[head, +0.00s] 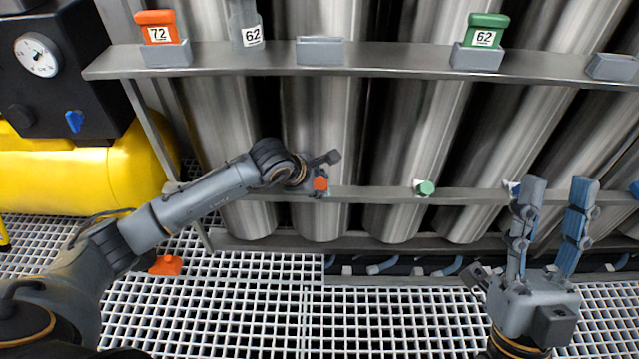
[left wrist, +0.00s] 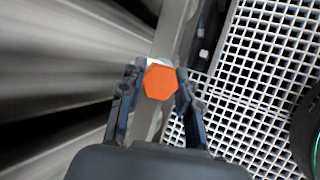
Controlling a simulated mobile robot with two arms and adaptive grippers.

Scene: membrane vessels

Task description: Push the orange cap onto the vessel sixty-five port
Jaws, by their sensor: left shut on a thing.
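The orange cap (head: 320,184) is at the lower rail in the head view. It also shows as an orange hexagon (left wrist: 161,83) between the fingers in the left wrist view. My left gripper (head: 322,172) is shut on it; its fingers (left wrist: 155,88) stand on either side of the cap. A white part (left wrist: 156,62) shows just behind the cap, but I cannot tell whether the cap touches it or a port. No label reading 65 is legible. My right gripper (head: 553,190) is open and empty at the right, fingers pointing up.
A green cap (head: 425,188) sits on the lower rail (head: 375,194). An orange piece (head: 165,265) is at the grating (head: 250,290).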

